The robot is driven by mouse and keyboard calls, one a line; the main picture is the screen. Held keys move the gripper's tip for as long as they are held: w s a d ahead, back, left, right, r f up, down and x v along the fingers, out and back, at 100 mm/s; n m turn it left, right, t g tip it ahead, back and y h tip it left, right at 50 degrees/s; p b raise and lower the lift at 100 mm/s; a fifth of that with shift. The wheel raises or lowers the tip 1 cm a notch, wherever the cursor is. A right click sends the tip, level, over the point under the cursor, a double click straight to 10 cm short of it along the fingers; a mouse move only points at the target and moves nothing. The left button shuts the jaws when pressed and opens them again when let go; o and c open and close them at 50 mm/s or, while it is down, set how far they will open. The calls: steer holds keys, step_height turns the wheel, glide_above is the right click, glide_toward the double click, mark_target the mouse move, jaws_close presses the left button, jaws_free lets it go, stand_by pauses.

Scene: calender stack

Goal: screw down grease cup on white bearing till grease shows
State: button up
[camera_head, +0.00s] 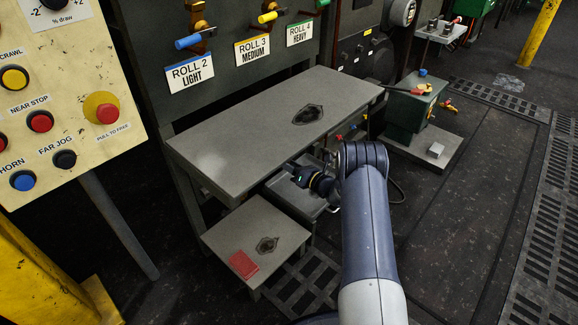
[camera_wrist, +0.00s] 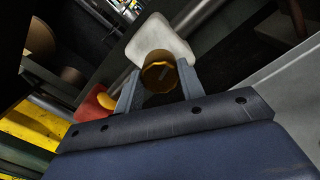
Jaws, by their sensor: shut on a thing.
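The brass grease cup (camera_wrist: 160,72) sits between my gripper's fingers in the wrist view. The white bearing (camera_wrist: 158,38) is right behind the cup, and the cup appears to be seated against it. My gripper (camera_wrist: 158,84) is shut on the cup, with one grey finger on each side. No grease can be made out around the cup. In the camera_head view my gripper (camera_head: 312,180) is low beside the front edge of the grey table, and the cup and white bearing cannot be made out there.
A red block with a yellow part (camera_wrist: 97,102) lies left of my fingers. The grey table (camera_head: 240,125) stands close above my gripper. A lower stand (camera_head: 235,235) bears a red pad (camera_head: 243,264). A control panel (camera_head: 60,90) is at left. Floor at right is open.

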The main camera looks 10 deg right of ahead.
steer(key=shift+m, duration=0.6)
steer(key=o, duration=1)
steer(key=p+v, duration=0.3)
steer(key=v, duration=0.7)
steer(key=shift+s+d, duration=0.25)
steer(key=shift+s, duration=0.05)
steer(key=shift+w, duration=0.1)
